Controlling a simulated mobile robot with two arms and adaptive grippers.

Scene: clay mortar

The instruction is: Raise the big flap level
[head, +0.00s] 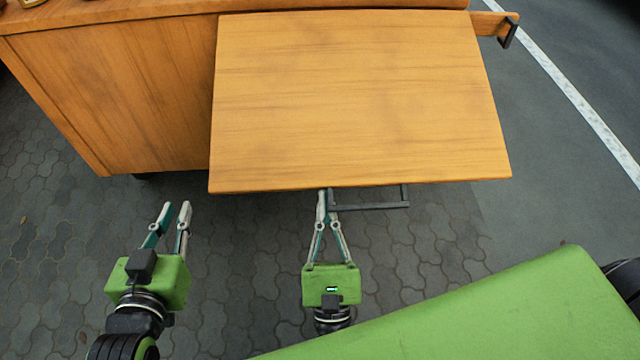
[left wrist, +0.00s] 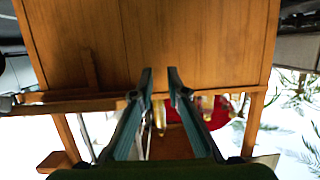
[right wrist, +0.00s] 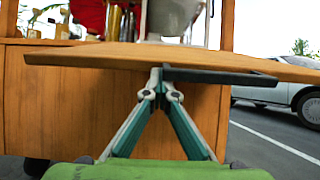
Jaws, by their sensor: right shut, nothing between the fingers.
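The big flap (head: 355,100) is a wide wooden panel that stands out from the wooden cabinet in the head view. In the right wrist view it shows nearly edge-on (right wrist: 100,57) and looks about level. A dark bar handle (head: 370,206) sits at its front edge. My right gripper (head: 324,192) is shut and empty, its tips at the flap's front edge by the handle's left end. In the right wrist view the tips meet just under the handle (right wrist: 220,76); I cannot tell whether they touch it. My left gripper (head: 177,205) is open and empty, left of the flap.
The wooden cabinet (head: 120,90) stands behind and left of the flap. A small wooden piece with a dark handle (head: 507,32) sticks out at the back right. Paved floor (head: 240,240) is clear around my grippers. A parked car (right wrist: 285,105) stands beyond, at right.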

